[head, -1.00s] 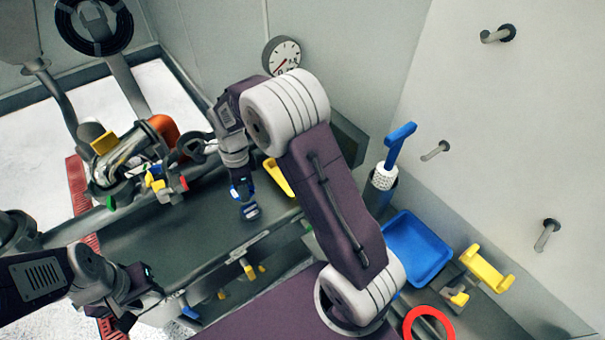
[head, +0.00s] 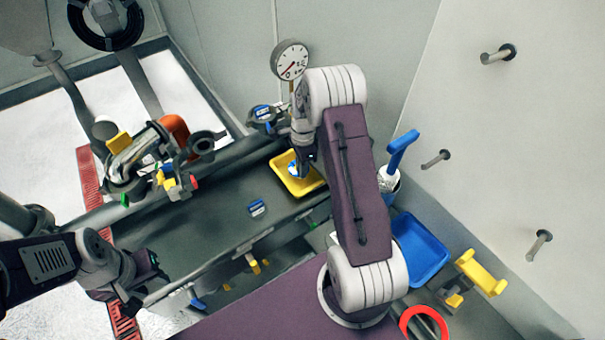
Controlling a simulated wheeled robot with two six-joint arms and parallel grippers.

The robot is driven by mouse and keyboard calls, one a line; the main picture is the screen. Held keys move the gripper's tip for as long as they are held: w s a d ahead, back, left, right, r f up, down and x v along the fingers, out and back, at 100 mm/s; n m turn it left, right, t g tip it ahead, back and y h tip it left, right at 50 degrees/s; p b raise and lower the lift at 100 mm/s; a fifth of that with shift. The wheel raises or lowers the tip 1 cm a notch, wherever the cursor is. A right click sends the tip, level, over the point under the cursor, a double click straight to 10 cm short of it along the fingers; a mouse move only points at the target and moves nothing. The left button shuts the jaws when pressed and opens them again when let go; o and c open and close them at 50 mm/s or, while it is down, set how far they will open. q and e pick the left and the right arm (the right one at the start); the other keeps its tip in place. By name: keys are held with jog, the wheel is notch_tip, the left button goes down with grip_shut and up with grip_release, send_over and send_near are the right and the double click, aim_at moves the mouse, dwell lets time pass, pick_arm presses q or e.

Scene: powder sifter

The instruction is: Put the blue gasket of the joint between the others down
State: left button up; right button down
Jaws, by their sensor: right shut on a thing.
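My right gripper (head: 299,166) is low over the yellow tray (head: 301,193) and shut on a small blue and whitish piece (head: 292,170), likely the blue gasket. The fingers partly hide it, and I cannot tell whether it touches the tray floor. A small blue and grey block (head: 256,208) lies on the dark bench (head: 215,225), left of and nearer than the tray. My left gripper (head: 154,268) is at the lower left by the bench's near edge, far from the tray. Its fingers are too dark and small to read.
A pipe assembly (head: 150,155) with coloured clamps stands at the bench's left end. A dial gauge (head: 290,60) stands behind my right arm. A blue tray (head: 420,248), a blue-handled brush (head: 400,148) and a red ring (head: 427,312) are at right. The bench middle is mostly clear.

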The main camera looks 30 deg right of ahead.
aim_at(303, 181)
notch_tip(303, 181, down, 3)
jog(key=shift+s+d+f+p, duration=0.1)
jog(key=shift+f+p, duration=0.05)
jog(key=shift+p, duration=0.5)
jog(key=shift+d+f, duration=0.1)
jog(key=shift+f, duration=0.2)
pick_arm(q)
jog(key=shift+r, duration=0.6)
jog(key=shift+s+f+b, duration=0.1)
jog(key=shift+f+b, duration=0.05)
jog(key=shift+b, duration=0.15)
pick_arm(e)
jog(key=shift+f, duration=0.2)
